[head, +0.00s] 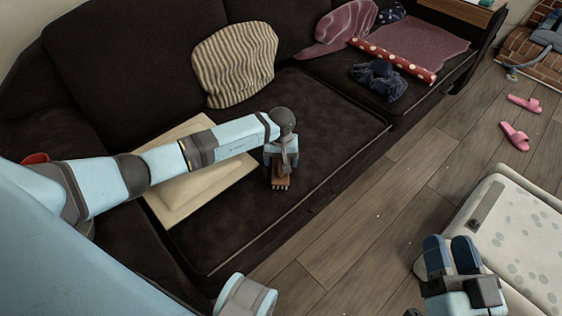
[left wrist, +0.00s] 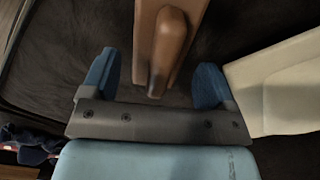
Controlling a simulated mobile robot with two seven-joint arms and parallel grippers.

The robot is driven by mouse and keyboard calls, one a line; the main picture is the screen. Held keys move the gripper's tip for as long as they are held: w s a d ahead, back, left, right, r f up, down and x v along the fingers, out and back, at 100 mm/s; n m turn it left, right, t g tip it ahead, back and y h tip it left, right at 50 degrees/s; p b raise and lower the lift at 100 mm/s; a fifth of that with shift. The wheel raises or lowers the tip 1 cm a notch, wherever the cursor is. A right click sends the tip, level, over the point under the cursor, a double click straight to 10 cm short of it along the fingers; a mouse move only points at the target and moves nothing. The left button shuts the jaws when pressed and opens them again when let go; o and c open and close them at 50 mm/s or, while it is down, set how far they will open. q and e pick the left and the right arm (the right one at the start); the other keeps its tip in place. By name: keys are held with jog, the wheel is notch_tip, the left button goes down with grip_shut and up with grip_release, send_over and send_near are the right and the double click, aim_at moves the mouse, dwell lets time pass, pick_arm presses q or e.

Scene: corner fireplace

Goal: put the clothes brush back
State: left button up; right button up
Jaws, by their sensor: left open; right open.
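The clothes brush (head: 280,183) is a small brown wooden brush with its bristles toward the sofa's front. It is on the dark sofa seat, just below my left gripper (head: 281,164). In the left wrist view the brush (left wrist: 167,38) shows its wooden back and a rounded handle, between and beyond the two blue fingertips. The left gripper is open, with gaps on both sides of the brush. The head view partly hides the brush behind the gripper. My right gripper (head: 452,255) is open and empty above the edge of a pale spotted piece at lower right.
The pale spotted piece (head: 520,235) stands at right. Pink slippers (head: 515,136) lie on the wooden floor.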

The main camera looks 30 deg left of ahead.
pick_arm(q)
notch_tip(320, 180, up, 9)
jog(key=shift+f+p, duration=0.1)
jog(key=shift+p, duration=1)
jog(key=shift+r, duration=0.7)
pick_arm(e)
jog(key=r, duration=0.2)
jog(key=r+t, duration=0.1)
jog(key=shift+s+d, duration=0.15)
jog(key=shift+d, duration=0.1)
jog(key=shift+m, duration=0.3)
